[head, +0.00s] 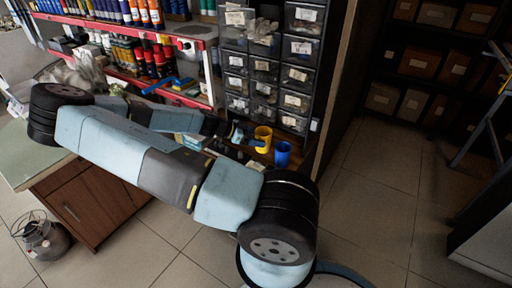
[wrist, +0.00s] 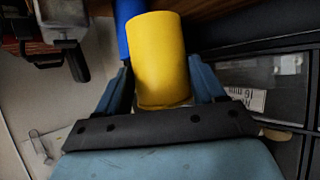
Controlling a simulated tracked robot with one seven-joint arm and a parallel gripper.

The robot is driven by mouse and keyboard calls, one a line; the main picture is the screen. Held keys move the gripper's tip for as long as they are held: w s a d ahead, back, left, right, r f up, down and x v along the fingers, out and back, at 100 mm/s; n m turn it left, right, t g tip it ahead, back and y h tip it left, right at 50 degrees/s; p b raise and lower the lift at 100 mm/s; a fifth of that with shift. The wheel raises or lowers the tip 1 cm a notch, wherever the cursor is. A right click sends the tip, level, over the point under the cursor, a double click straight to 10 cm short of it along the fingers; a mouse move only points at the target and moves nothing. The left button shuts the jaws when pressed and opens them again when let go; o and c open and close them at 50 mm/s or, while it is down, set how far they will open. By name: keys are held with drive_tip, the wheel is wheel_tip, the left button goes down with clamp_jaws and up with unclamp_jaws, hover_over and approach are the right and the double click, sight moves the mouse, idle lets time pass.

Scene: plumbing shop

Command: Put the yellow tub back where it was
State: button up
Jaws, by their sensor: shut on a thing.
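The yellow tub (wrist: 160,60) is between the two fingers of my gripper (wrist: 160,88) in the wrist view, and the fingers are shut on its sides. In the head view the yellow tub (head: 263,138) is near the foot of the drawer cabinet, with my gripper (head: 254,143) at its left side. A blue tub (head: 283,154) stands just to the right of the yellow one. In the wrist view the blue tub (wrist: 124,28) shows partly behind the yellow one. Whether the yellow tub touches the surface under it is unclear.
A cabinet of dark drawers (head: 270,58) rises right behind the tubs. Red-edged shelves (head: 150,75) with bottles stand to the left. My arm crosses above the counter (head: 28,165). Open tiled floor (head: 370,190) lies to the right. A stool-like metal frame (head: 480,130) stands at far right.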

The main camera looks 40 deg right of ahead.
drive_tip(key=shift+w+d+f, duration=0.3)
drive_tip(key=shift+d+f, duration=0.25)
drive_tip(key=shift+f, duration=0.2)
drive_tip(key=shift+w+d+f, duration=0.3)
drive_tip(key=shift+d+f, duration=0.2)
drive_tip(key=shift+f, duration=1.85)
drive_tip(key=o, duration=1)
drive_tip(key=shift+w, duration=0.1)
